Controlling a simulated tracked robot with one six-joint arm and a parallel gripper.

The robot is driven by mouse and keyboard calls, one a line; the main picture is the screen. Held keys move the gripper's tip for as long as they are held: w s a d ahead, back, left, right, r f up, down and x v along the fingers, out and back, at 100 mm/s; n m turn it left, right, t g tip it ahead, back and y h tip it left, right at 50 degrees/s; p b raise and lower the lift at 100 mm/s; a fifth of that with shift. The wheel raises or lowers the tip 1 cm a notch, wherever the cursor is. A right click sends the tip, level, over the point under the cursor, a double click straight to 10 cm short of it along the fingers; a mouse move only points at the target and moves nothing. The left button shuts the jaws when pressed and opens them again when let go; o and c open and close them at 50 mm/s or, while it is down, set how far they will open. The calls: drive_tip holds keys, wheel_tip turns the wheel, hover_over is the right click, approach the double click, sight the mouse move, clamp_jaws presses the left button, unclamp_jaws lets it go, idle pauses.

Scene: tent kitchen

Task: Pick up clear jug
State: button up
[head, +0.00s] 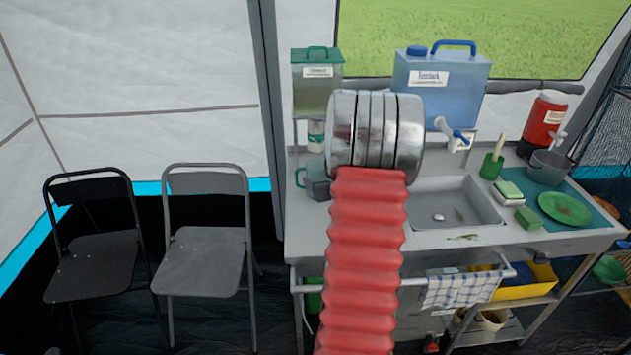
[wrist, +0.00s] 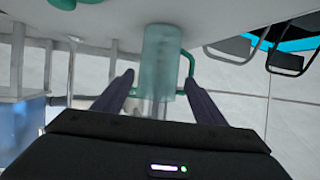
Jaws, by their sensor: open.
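The clear jug (wrist: 163,48) is tinted green-blue with a green handle (wrist: 188,68). The wrist view is upside down, so the jug appears to hang from the counter. My gripper (wrist: 159,80) is open, with one dark finger toward each side of the jug. The fingertips appear near its upper part; I cannot tell whether they touch it. In the head view the jug (head: 314,165) stands at the left end of the counter, partly hidden, with its handle to the left. My red arm and metal wrist hide most of my gripper there.
The sink counter (head: 460,238) holds a green-lidded container (head: 317,85) and a blue water container (head: 440,85) at the back. A sink basin (head: 455,208) lies right of my arm. Two folding chairs (head: 205,250) stand left.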

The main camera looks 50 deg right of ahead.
sight(313, 164)
drive_tip(key=shift+w+d+f, duration=0.2)
drive_tip(key=shift+w, duration=0.2)
drive_tip(key=shift+x, duration=2.6)
drive_tip(key=shift+d+r, duration=0.1)
drive_tip(key=shift+d, duration=0.05)
drive_tip(key=c, duration=1)
drive_tip(key=shift+r, duration=0.25)
drive_tip(key=shift+r, duration=1.5)
drive_tip(key=s+a, duration=1.2)
drive_tip(key=a, duration=0.1)
drive_tip(key=shift+a, duration=0.25)
